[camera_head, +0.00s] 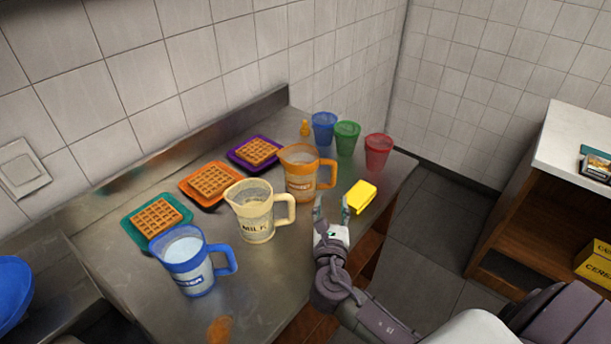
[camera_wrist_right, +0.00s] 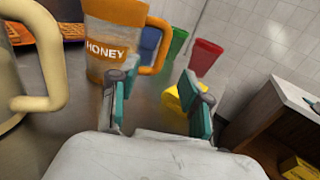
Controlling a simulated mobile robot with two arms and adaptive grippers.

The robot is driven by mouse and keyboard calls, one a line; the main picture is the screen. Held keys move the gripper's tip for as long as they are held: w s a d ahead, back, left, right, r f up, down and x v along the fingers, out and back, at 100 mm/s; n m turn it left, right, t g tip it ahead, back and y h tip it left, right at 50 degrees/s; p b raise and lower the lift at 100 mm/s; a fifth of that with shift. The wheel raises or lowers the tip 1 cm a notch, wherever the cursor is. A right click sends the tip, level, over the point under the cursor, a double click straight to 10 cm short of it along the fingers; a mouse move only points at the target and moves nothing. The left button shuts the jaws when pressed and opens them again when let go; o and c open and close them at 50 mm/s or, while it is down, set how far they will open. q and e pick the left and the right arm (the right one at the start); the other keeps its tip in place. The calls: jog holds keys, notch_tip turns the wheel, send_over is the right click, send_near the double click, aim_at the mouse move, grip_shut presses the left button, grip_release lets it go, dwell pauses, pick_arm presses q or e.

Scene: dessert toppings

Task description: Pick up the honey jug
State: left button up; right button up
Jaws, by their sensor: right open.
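The honey jug (camera_head: 300,176) is clear with an orange rim, base and handle. It stands upright on the metal counter (camera_head: 270,290), behind and right of the cream milk jug (camera_head: 252,210). In the right wrist view the honey jug (camera_wrist_right: 112,45) shows its HONEY label, with its handle to the right. My right gripper (camera_head: 331,207) is open and empty, in front of the jug's handle and apart from it. In the wrist view its two fingers (camera_wrist_right: 162,95) point toward the handle side. My left gripper is not in view.
A blue jug (camera_head: 188,262) stands at the front left. Waffles on teal, orange and purple plates line the wall side. A yellow block (camera_head: 359,196) lies right of the honey jug. Blue, green and red cups (camera_head: 377,152) stand at the far end.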

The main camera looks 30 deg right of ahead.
aim_at(334, 174)
jog(key=x, duration=0.6)
jog(key=shift+s+r+p, duration=0.1)
jog(key=shift+r+p, duration=0.1)
jog(key=shift+p, duration=0.2)
jog(key=shift+w+d+f, duration=0.1)
jog(key=shift+w+d, duration=0.3)
jog(key=shift+w, duration=0.15)
jog(key=p+x, duration=0.1)
jog(key=x, duration=0.3)
jog(key=shift+d, duration=0.25)
jog(key=shift+w+d+f, duration=0.1)
jog(key=shift+w+d, duration=0.1)
jog(key=shift+w, duration=0.05)
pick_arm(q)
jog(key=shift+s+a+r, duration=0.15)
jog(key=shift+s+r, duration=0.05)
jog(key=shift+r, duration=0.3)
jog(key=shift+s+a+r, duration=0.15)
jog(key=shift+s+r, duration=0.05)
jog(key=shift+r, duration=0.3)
pick_arm(e)
jog(key=shift+c, duration=0.3)
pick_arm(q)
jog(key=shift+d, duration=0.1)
pick_arm(e)
grip_shut()
jog(key=shift+r, duration=0.2)
